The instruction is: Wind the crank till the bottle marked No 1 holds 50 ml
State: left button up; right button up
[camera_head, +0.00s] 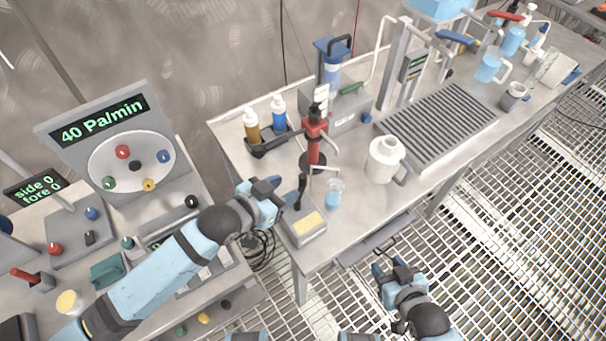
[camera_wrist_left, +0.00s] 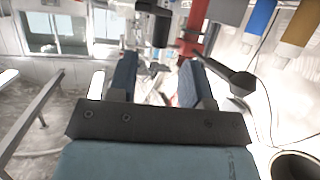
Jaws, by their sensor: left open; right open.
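A red pump-like stand (camera_head: 314,140) is on the bench, with a spout over a small beaker (camera_head: 334,196) holding blue liquid. A black upright handle (camera_head: 300,192), which looks like the crank's, rises by a grey box (camera_head: 304,226) at the bench's front edge. My left gripper (camera_head: 272,188) is open, just left of that handle and apart from it. In the left wrist view, its open fingers (camera_wrist_left: 158,80) have nothing between them. The red stand (camera_wrist_left: 197,28) shows beyond them. My right gripper (camera_head: 388,268) is open and empty in front of the bench. I cannot read a No 1 mark.
Amber (camera_head: 251,127) and blue (camera_head: 279,112) bottles stand in a black holder behind my left gripper. A white jug (camera_head: 384,160) and ribbed tray (camera_head: 440,128) are to the right. A control console with a dial (camera_head: 130,160) is at left. Grating floor lies in front.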

aim_at(300, 181)
pick_arm(q)
jog(key=x, duration=0.7)
jog(key=shift+w, duration=0.1)
grip_shut()
